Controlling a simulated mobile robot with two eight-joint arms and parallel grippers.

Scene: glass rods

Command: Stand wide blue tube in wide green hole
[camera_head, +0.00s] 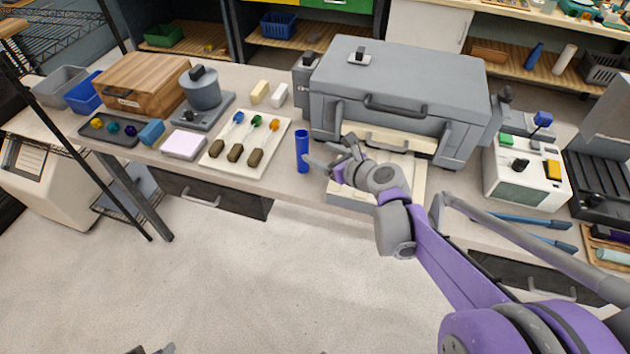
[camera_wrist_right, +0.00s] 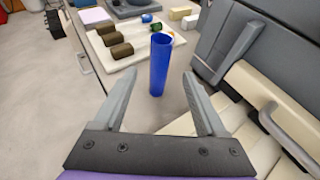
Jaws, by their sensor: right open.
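The blue tube (camera_head: 302,151) stands upright on the bench, right of a white board (camera_head: 213,160). In the right wrist view the blue tube (camera_wrist_right: 159,65) shows its open top and appears between my two fingers, touching neither. My right gripper (camera_head: 327,155) is open and empty, just right of the tube in the head view; it also shows in the wrist view (camera_wrist_right: 160,74). A small grey piece at the bottom edge of the head view looks like my left gripper (camera_head: 152,350); its jaws cannot be made out. I cannot make out a wide green hole.
The white board holds brown pieces with blue, green and orange ends. A large grey machine (camera_head: 400,85) with a cream front tray (camera_head: 390,137) stands behind and right of my right gripper. A white box (camera_head: 525,185) with coloured parts stands farther right.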

